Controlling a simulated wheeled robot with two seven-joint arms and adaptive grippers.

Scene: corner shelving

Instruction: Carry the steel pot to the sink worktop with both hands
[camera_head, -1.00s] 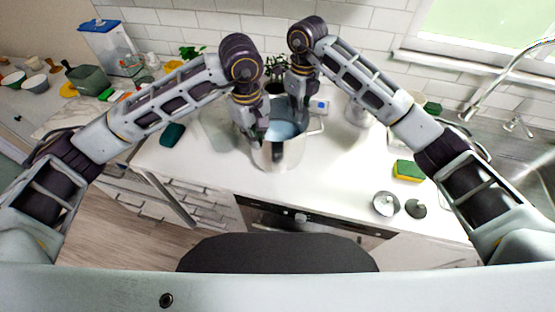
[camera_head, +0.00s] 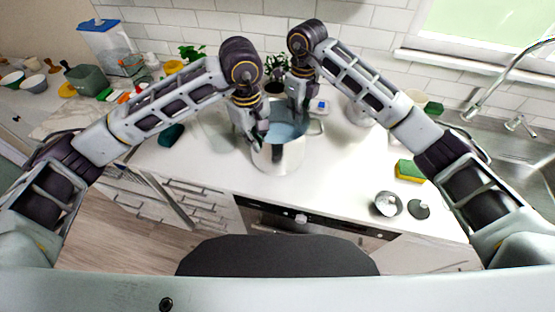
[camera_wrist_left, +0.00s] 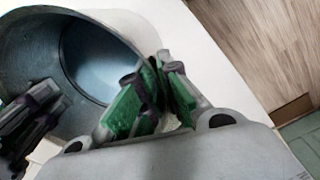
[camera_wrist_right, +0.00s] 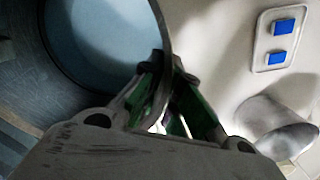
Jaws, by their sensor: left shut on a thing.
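The steel pot (camera_head: 285,156) stands upright on the white worktop near the stove front, its bluish inside showing from above. My left gripper (camera_head: 259,138) is shut on the pot's near left rim; its green-padded fingers meet there in the left wrist view (camera_wrist_left: 160,68). My right gripper (camera_head: 298,112) is at the far side of the pot. In the right wrist view (camera_wrist_right: 163,72) its fingers straddle the rim, but whether they press on it is unclear. The sink (camera_head: 528,150) is at the right, with worktop beside it.
A dark green object (camera_head: 171,135) lies to the left. Plants (camera_head: 277,68) stand behind. The tap (camera_head: 495,88) arches over the sink.

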